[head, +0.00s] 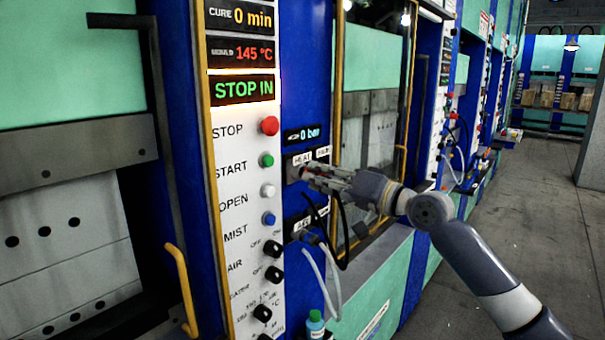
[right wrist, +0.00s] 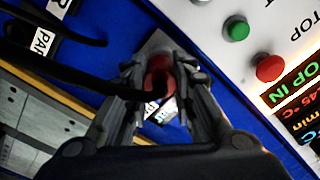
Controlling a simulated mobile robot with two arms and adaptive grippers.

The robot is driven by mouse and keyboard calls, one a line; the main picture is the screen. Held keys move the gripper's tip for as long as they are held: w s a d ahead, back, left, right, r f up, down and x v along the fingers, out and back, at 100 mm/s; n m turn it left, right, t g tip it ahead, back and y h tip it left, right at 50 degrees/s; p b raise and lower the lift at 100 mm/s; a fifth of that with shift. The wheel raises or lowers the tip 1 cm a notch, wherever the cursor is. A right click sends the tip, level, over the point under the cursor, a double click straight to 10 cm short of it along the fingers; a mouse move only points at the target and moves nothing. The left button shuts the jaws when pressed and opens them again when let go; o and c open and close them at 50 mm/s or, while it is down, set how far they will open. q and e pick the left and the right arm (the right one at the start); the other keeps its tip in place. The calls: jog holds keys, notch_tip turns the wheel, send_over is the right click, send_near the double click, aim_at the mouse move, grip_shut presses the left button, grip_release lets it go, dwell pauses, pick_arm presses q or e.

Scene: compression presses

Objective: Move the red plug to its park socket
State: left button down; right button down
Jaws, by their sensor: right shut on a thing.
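My right gripper (head: 309,176) reaches in from the right to the blue panel and is shut on the red plug (head: 303,173). In the right wrist view the red plug (right wrist: 159,72) sits between the fingertips (right wrist: 158,82), with a black cable running from it to the left. The plug is at the grey socket plate (head: 291,167), below the HEAT label (head: 302,158). The PARK label (head: 323,152) is to its right. The fingers hide the park socket, and I cannot tell whether the plug is seated or just clear of the plate. My left gripper is not in view.
The white button panel (head: 232,185) with its red stop button (head: 269,125) stands left of the gripper. Below hang the black cable (head: 340,240) and pale hoses (head: 330,280) at the AIR plate. A yellow handle (head: 180,285) projects at left. The floor (head: 510,220) at right is clear.

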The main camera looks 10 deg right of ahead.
jog(key=shift+s+d, duration=0.35)
jog(key=shift+s, duration=0.15)
jog(key=shift+s+d, duration=0.2)
jog(key=shift+s, duration=0.05)
dwell(0.5)
jog(key=shift+b+v, duration=0.7)
jog(key=shift+v, duration=1.3)
